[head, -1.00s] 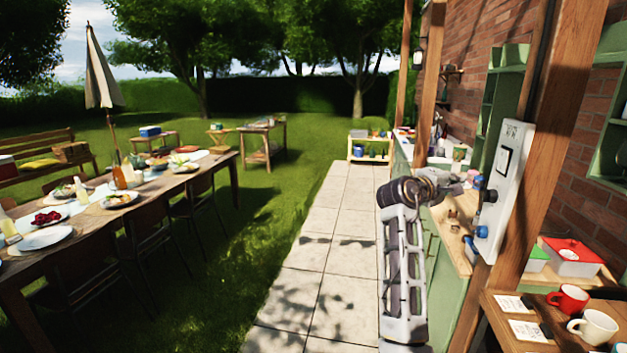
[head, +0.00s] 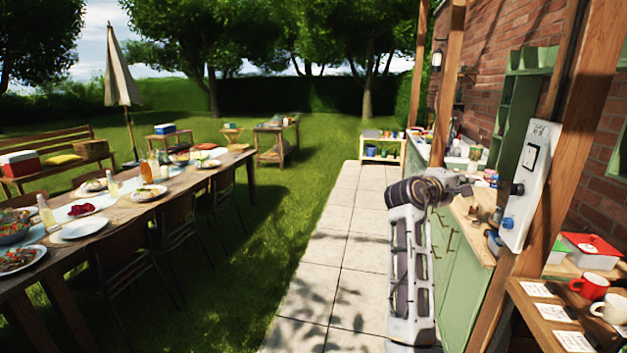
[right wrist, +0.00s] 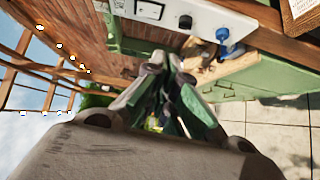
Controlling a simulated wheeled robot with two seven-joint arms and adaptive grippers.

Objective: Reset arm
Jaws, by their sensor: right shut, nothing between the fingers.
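My right arm rises from the bottom of the head view. Its gripper (head: 468,183) points right, toward the white switch panel (head: 529,188) on the wooden post. In the right wrist view the gripper's fingers (right wrist: 172,72) are shut with nothing between them. The panel (right wrist: 205,14), its black knob and its blue knob (right wrist: 222,34) lie beyond the fingertips there. The fingers look apart from the panel, though the gap is hard to judge. My left gripper is not in view.
The wooden post (head: 545,235) stands close right of my right arm. A shelf (head: 545,312) with a red mug (head: 589,287) and cards is at lower right. A green counter (head: 462,255) lies behind the arm. The paved path (head: 340,225) is clear; a laid dining table (head: 115,212) stands left.

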